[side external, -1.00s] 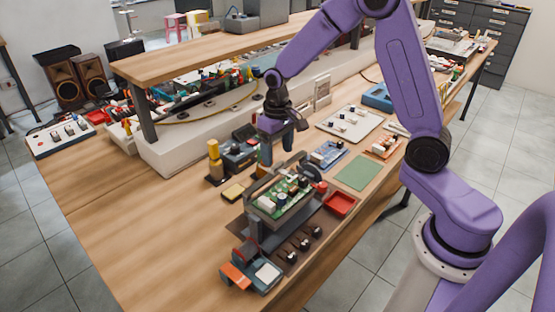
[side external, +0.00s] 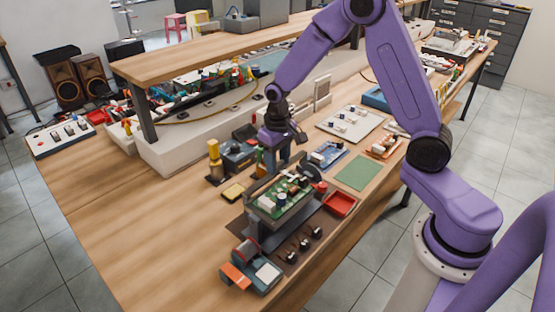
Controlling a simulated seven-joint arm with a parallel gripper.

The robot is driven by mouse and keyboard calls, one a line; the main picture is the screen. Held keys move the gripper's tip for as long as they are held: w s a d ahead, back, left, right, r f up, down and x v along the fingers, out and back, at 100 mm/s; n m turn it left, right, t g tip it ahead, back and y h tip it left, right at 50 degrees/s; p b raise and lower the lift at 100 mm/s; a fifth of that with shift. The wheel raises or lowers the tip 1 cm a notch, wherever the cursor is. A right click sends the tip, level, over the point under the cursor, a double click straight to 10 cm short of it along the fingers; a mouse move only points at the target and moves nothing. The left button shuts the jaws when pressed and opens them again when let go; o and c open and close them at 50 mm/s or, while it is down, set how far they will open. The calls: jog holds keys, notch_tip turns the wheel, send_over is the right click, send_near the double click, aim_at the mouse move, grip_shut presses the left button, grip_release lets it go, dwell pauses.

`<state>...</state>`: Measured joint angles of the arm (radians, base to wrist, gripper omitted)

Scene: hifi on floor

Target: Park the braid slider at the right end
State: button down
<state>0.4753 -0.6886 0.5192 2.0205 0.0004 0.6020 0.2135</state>
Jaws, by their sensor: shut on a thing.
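A green circuit board (side external: 282,198) sits raised in a dark holder (side external: 262,232) near the front of the wooden bench. My gripper (side external: 273,170) points down at the far edge of this holder. It is shut on a small part there, which I take for the braid slider. The slider is mostly hidden by the fingers and the board, so its shape and exact place along its track cannot be made out.
A red tray (side external: 340,204) and a green mat (side external: 357,173) lie right of the holder. Several black-knobbed tools (side external: 303,243) lie in front. A yellow-topped bottle (side external: 214,160) and a yellow sponge (side external: 233,192) stand left. The bench's left front is clear.

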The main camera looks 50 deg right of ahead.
jog(key=d, duration=1.1)
jog(key=shift+d, duration=0.35)
jog(key=c, duration=0.5)
grip_release()
jog(key=shift+r, duration=0.2)
notch_tip(320, 180, up, 17)
jog(key=shift+r, duration=0.1)
jog(key=shift+a, duration=0.1)
